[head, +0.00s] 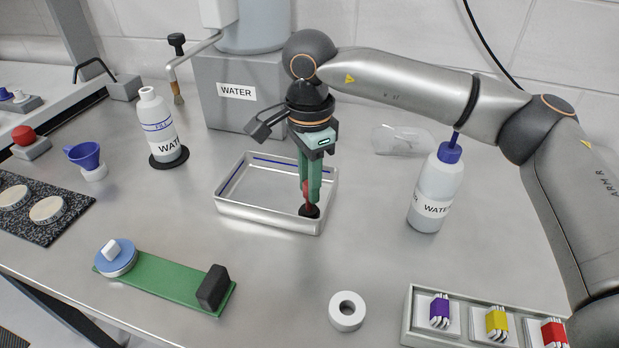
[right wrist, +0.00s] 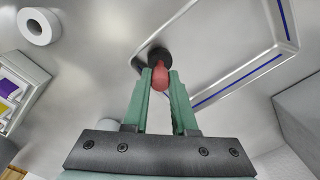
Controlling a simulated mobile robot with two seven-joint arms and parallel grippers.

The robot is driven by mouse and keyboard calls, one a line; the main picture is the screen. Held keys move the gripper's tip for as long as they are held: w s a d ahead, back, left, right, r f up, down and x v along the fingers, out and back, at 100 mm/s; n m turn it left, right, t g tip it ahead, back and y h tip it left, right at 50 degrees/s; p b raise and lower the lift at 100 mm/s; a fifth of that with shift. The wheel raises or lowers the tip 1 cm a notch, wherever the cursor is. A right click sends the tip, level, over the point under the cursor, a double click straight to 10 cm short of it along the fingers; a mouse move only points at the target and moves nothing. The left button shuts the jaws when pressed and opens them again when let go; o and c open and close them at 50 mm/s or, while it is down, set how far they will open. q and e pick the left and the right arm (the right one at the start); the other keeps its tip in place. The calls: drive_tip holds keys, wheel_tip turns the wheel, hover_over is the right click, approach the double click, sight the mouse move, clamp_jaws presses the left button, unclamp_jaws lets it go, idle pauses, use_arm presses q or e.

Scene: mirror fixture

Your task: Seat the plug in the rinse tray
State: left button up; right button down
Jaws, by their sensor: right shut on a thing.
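The rinse tray (head: 234,212) is a shallow metal tray with a blue line inside its walls, at the middle of the table; part of it shows in the right wrist view (right wrist: 222,40). The plug (head: 309,211) has a red grip and a black round base. My right gripper (head: 310,188) points down and is shut on the red grip, which shows between the green fingers in the right wrist view (right wrist: 160,78). The plug's base is at the tray's near right corner. I cannot tell whether it is seated. My left gripper is not in view.
A white bottle with a blue cap (head: 437,190) stands right of the tray, and a WATER bottle (head: 159,125) left of it. A grey WATER box (head: 225,108) stands behind. A green board (head: 165,280) and white ring (head: 347,312) lie in front, with bare table between.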

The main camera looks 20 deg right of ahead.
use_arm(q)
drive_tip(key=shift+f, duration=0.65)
use_arm(e)
drive_tip(key=shift+f, duration=0.7)
drive_tip(key=c, duration=0.6)
unclamp_jaws()
drive_tip(key=shift+c, duration=0.2)
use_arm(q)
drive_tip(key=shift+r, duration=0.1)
use_arm(e)
drive_tip(key=shift+a+r+p, duration=0.1)
drive_tip(key=shift+r+p, duration=0.3)
drive_tip(key=shift+r, duration=0.15)
wheel_tip(320, 180, up, 8)
drive_tip(key=p, duration=0.5)
drive_tip(key=shift+f, duration=0.25)
drive_tip(key=shift+r+p, duration=0.4)
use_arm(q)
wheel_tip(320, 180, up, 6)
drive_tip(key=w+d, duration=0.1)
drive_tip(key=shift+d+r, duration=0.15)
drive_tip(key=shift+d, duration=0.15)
